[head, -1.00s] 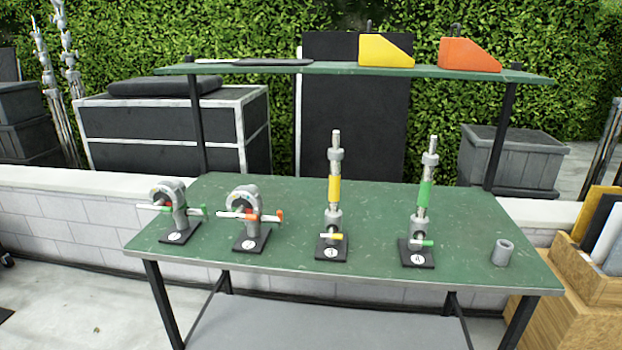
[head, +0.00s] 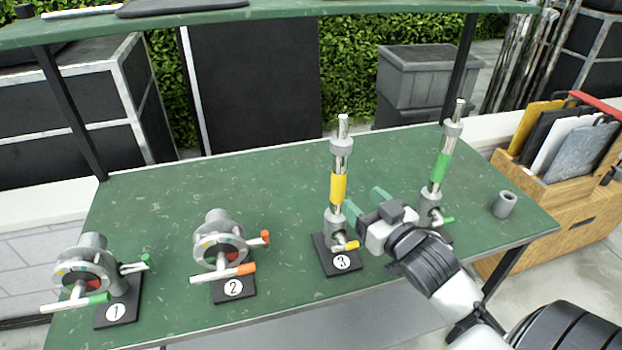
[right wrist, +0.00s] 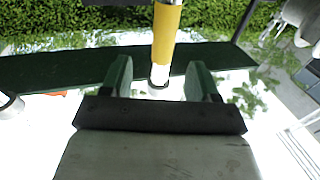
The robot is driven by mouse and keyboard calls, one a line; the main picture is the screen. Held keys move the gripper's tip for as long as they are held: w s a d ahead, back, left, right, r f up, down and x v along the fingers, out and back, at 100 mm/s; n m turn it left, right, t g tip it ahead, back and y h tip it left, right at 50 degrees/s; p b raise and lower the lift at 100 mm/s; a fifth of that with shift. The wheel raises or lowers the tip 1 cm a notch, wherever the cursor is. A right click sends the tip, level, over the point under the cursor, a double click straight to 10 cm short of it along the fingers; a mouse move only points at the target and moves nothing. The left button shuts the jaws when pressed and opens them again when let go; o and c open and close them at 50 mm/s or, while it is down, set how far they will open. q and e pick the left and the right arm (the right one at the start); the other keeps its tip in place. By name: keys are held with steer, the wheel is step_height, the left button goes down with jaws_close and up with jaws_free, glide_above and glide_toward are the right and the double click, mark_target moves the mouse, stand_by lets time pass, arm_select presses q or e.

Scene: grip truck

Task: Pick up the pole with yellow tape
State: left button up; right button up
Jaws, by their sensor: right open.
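The pole with yellow tape (head: 338,188) stands upright on the black base marked 3 (head: 340,262), on the green table. Its yellow tape also shows in the right wrist view (right wrist: 166,38), ahead of the fingers and between their lines. My right gripper (head: 364,206) is open and empty, just right of the pole at about the height of the lower tape. In the right wrist view its two green fingers (right wrist: 158,82) are spread apart, and the pole appears beyond the tips. I cannot tell the exact gap. My left gripper is not in view.
A pole with green tape (head: 440,165) stands close behind my right gripper. Clamp heads on bases 1 (head: 85,275) and 2 (head: 220,245) stand at the left. A grey cup (head: 505,204) is at the right. A green shelf (head: 290,12) spans above the table.

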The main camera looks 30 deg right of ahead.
mark_target(343, 185)
steer(key=w+p, duration=0.1)
steer(key=w, duration=0.5)
steer(key=w+p, duration=0.1)
steer(key=w, duration=0.2)
steer(key=shift+w+a+r+p, duration=0.2)
steer(key=shift+a+r+p, duration=0.05)
steer(key=shift+a+p, duration=0.15)
steer(key=shift+w+f, duration=0.1)
steer(key=shift+w, duration=0.2)
steer(key=shift+s, duration=0.15)
steer(key=c, duration=0.4)
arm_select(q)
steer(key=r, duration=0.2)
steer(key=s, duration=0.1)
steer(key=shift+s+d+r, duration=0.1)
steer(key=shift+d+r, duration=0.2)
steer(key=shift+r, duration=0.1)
arm_select(e)
jaws_close()
